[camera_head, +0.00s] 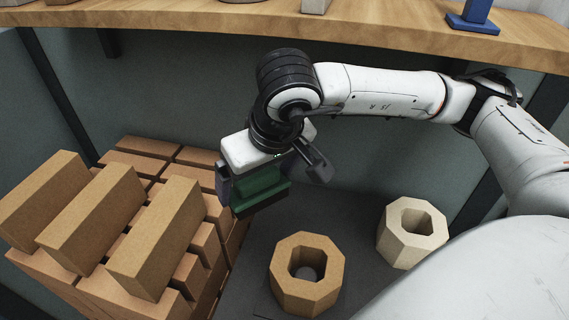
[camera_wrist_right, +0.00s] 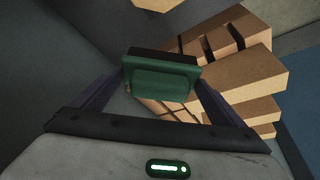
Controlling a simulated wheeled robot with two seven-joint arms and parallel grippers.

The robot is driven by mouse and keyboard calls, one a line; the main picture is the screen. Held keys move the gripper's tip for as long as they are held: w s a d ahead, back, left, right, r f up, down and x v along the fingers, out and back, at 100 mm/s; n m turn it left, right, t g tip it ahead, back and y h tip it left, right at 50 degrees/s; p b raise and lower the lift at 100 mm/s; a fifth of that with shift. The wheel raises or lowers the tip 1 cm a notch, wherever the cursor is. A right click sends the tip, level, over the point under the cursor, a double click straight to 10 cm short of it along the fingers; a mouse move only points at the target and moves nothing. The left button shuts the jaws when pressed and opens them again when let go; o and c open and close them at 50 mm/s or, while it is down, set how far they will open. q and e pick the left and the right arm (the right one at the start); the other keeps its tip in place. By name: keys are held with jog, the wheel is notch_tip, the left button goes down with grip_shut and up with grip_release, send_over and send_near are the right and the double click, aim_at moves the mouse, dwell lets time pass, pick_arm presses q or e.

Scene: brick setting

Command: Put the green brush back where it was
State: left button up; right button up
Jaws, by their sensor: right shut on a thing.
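The green brush (camera_head: 261,187) is a green block with a dark strip along its lower edge. My right gripper (camera_head: 262,181) is shut on it and holds it in the air, tilted, beside the right side of the brick stack. In the right wrist view the brush (camera_wrist_right: 162,78) sits between the two fingers of my right gripper (camera_wrist_right: 155,88), with its dark side facing away. My left gripper is not in view. I cannot tell from these frames which spot the brush came from.
Several tan bricks are stacked at the left (camera_head: 165,235), three leaning on top. A tan octagonal ring (camera_head: 329,277) and a cream octagonal ring (camera_head: 393,240) stand on the dark surface (camera_head: 250,285). A wooden shelf (camera_head: 230,30) with a blue object (camera_head: 474,20) runs above my right arm.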

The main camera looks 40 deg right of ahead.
jog(key=w+d+f+m+h+b, duration=0.1)
jog(key=d+f+m+b, duration=0.3)
jog(key=d+b, duration=0.45)
jog(key=w+d+f+m+h+b, duration=0.1)
jog(key=d+f+b, duration=0.4)
jog(key=d+b, duration=0.3)
jog(key=shift+g, duration=0.3)
jog(key=f, duration=0.6)
jog(key=d+f, duration=0.1)
jog(key=f, duration=0.2)
jog(key=shift+w+f, duration=0.1)
jog(key=shift+f, duration=0.5)
pick_arm(q)
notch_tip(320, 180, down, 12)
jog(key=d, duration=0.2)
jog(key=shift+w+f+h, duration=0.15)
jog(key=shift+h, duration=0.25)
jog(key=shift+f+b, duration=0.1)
jog(key=shift+b, duration=0.25)
